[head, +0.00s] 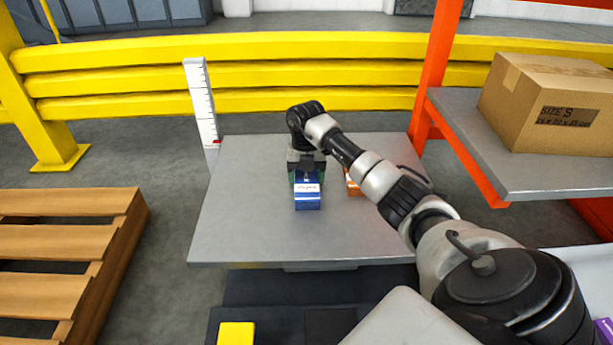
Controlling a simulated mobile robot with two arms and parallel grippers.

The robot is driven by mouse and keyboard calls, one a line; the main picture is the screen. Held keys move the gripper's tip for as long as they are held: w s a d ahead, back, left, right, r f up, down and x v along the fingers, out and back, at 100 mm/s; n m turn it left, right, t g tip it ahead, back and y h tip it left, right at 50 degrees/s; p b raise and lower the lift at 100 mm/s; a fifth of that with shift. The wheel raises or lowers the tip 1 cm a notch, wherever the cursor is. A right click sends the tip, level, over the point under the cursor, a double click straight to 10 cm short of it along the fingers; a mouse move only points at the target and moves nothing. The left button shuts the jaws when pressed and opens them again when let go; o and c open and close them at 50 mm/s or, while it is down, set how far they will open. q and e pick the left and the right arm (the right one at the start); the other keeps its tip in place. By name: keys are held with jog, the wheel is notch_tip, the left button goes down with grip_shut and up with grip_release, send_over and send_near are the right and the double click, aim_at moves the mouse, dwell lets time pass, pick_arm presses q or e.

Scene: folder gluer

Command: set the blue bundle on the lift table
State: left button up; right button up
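The lift table (250,230) is a grey flat top in the middle of the head view. The blue bundle (308,198), with a white label, is over the middle of this top and seems to rest on it. My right gripper (306,168) points down at the far end of the blue bundle. Its fingertips are mostly hidden, so I cannot tell whether they are closed on it. A green item (292,178) shows partly beside the gripper. An orange-brown bundle (353,185) sits to the right, partly behind my arm. My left gripper is not in view.
A white ruler post (200,100) stands at the table's back left. An orange rack with a grey shelf (470,125) holding a cardboard box (550,100) is at the right. A wooden pallet (60,245) lies left. Yellow rails (270,75) run behind. The table's left and front are clear.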

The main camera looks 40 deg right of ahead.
jog(key=o, duration=0.4)
jog(key=shift+c, duration=0.2)
